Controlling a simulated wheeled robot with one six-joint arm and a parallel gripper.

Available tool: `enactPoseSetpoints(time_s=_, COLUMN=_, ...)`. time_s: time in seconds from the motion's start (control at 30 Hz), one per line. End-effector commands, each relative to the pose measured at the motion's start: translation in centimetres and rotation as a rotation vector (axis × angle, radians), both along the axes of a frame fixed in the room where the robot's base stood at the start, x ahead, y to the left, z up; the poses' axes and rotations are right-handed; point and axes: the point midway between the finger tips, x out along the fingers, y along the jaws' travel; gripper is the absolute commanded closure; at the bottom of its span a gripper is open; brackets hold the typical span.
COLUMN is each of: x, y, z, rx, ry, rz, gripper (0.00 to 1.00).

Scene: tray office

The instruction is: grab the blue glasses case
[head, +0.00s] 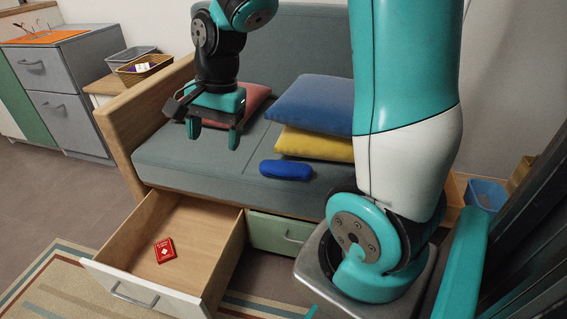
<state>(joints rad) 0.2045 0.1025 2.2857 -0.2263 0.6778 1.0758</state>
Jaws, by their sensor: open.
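The blue glasses case (286,169) lies on the grey sofa seat (190,158), near its front edge, just in front of the yellow cushion. It is a small rounded oblong and shows whole. My gripper (213,138) hangs above the seat to the left of the case. Its teal fingers point down, apart and empty. It does not touch the case.
A blue cushion (315,104) rests on a yellow cushion (314,146) behind the case. A red cushion (254,97) lies behind my gripper. Below the seat, an open drawer (140,285) holds a red card box (165,250). The seat left of the case is clear.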

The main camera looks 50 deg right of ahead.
Motion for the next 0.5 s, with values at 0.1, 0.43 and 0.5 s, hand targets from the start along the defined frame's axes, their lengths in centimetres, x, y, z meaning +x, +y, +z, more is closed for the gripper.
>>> enactPoseSetpoints(time_s=0.1, x=1.9, y=-8.7, z=-1.5, rx=-0.018, ry=0.099, rz=-0.607, gripper=0.27)
enactPoseSetpoints(time_s=0.43, x=0.5, y=-21.3, z=-5.4, rx=-0.051, ry=0.197, rz=-1.503, gripper=0.27)
enactPoseSetpoints(time_s=0.5, x=0.3, y=-21.8, z=-6.4, rx=-0.052, ry=0.202, rz=-1.542, gripper=0.27)
